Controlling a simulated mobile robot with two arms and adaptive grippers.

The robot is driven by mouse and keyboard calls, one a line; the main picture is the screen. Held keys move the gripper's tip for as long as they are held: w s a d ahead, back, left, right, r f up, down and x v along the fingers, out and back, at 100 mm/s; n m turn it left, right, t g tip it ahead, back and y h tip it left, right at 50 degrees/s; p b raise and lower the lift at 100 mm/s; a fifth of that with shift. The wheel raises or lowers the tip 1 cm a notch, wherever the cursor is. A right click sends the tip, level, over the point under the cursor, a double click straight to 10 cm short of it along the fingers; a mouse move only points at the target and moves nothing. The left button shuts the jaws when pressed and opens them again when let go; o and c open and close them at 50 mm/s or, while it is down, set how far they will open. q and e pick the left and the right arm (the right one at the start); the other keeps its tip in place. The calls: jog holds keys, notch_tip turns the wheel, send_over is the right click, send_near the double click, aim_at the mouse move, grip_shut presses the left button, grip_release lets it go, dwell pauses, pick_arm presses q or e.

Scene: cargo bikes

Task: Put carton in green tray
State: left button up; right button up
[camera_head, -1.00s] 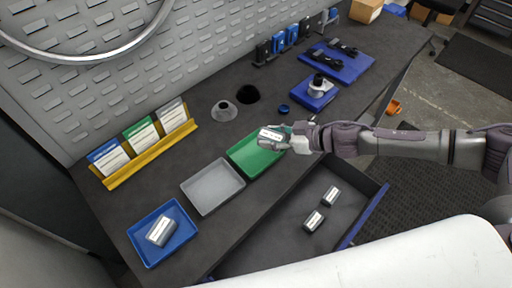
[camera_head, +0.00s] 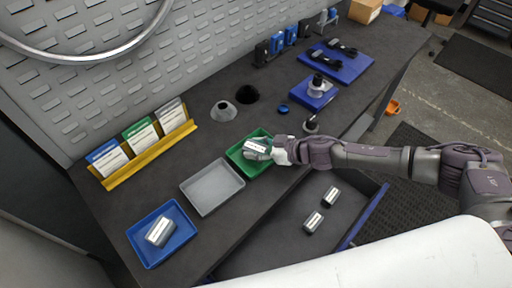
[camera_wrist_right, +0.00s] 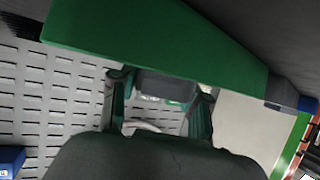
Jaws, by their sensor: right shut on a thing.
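The carton (camera_head: 255,146) is a small grey and white box with a printed label. My right gripper (camera_head: 262,149) is shut on it, over the green tray (camera_head: 238,158) in the head view. The carton and gripper cover much of the tray's inside; I cannot tell whether the carton touches its floor. In the right wrist view, the green tray (camera_wrist_right: 150,42) spans the top, and the fingers of my right gripper (camera_wrist_right: 160,105) stand either side of a grey part of the carton (camera_wrist_right: 165,88). My left gripper is out of view.
A grey tray (camera_head: 213,187) is empty beside the green one. A blue tray (camera_head: 143,254) holds another carton (camera_head: 160,231). The open drawer (camera_head: 275,238) below holds two more cartons. A yellow card rack (camera_head: 150,157) stands by the pegboard.

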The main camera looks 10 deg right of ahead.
jog(key=o, duration=1.1)
jog(key=shift+f, duration=0.15)
jog(key=shift+o, duration=0.2)
jog(key=shift+r, duration=0.2)
jog(key=v, duration=1.2)
jog(key=shift+b, duration=0.4)
